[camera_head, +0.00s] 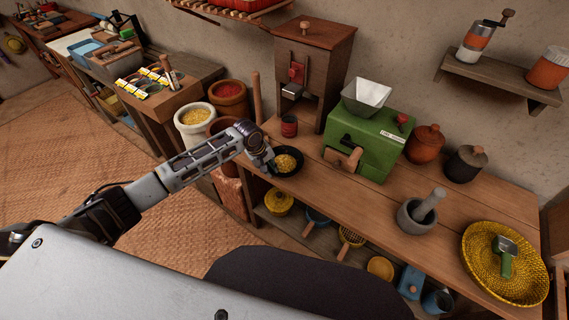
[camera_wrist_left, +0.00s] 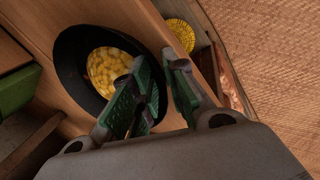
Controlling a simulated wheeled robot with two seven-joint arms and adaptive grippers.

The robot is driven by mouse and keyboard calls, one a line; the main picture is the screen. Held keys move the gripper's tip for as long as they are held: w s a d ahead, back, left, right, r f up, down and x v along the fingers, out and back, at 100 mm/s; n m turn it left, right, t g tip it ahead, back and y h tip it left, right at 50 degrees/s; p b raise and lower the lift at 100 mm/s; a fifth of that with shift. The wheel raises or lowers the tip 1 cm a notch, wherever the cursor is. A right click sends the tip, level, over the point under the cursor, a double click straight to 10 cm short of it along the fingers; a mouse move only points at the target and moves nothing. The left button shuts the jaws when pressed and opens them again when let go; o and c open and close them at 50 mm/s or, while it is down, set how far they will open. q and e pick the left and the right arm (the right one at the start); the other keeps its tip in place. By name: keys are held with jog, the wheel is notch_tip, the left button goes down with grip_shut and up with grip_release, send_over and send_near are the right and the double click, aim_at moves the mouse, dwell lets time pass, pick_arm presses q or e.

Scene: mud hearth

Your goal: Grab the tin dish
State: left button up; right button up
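The dark round tin dish (camera_head: 287,163) sits on the wooden counter near its left front corner, with yellow pieces in it. In the left wrist view the dish (camera_wrist_left: 69,62) fills the left half, with the yellow pieces in its middle. My left gripper (camera_head: 268,162) is at the dish's left edge. In the left wrist view its green-padded fingers (camera_wrist_left: 160,68) are apart, one over the inside of the dish and one beyond its rim. The rim shows between them, and I see no clear contact. Part of the near rim is hidden behind the fingers. My right gripper is not in view.
A stone mortar (camera_head: 412,218) and a yellow woven tray (camera_head: 478,268) are at the right. Sacks stand left of the counter.

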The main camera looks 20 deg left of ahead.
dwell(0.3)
pick_arm(q)
grip_shut()
notch_tip(320, 180, up, 8)
jog(key=shift+r, duration=1)
dwell(0.4)
